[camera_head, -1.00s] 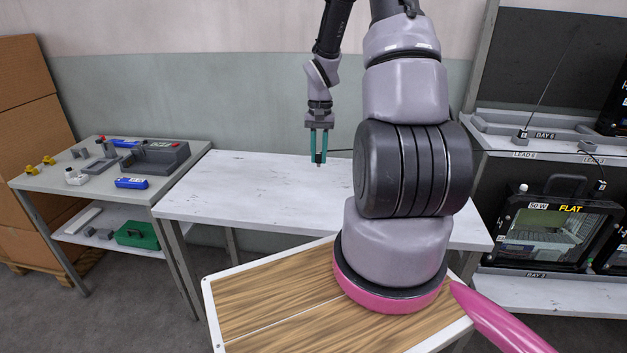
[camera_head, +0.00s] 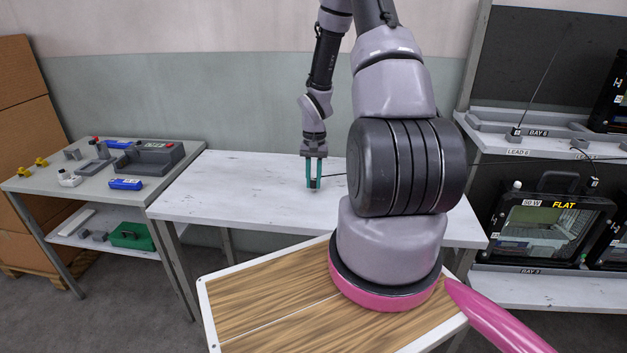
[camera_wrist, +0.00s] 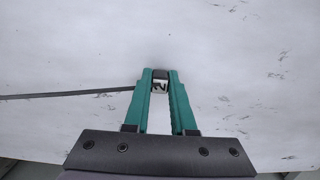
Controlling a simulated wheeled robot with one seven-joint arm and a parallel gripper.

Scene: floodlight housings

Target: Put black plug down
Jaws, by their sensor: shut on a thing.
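My gripper (camera_head: 314,186) has teal fingers and points down over the white table (camera_head: 240,185) in the head view. In the wrist view my gripper (camera_wrist: 160,78) is shut on the black plug (camera_wrist: 160,73), which has a white label with a dark mark. A dark cable (camera_wrist: 70,95) runs from the plug to the left in the wrist view. In the head view the cable (camera_head: 335,175) goes right and passes behind my arm. The plug is close to the tabletop; I cannot tell whether it touches it. Most of the plug is hidden between the fingers.
The tabletop around my gripper is bare. A side bench (camera_head: 40,185) at left holds blue items, a grey fixture (camera_head: 150,158) and small parts. At right a shelf holds a floodlight housing (camera_head: 550,225) marked FLAT. A wood-topped surface (camera_head: 260,315) is in front.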

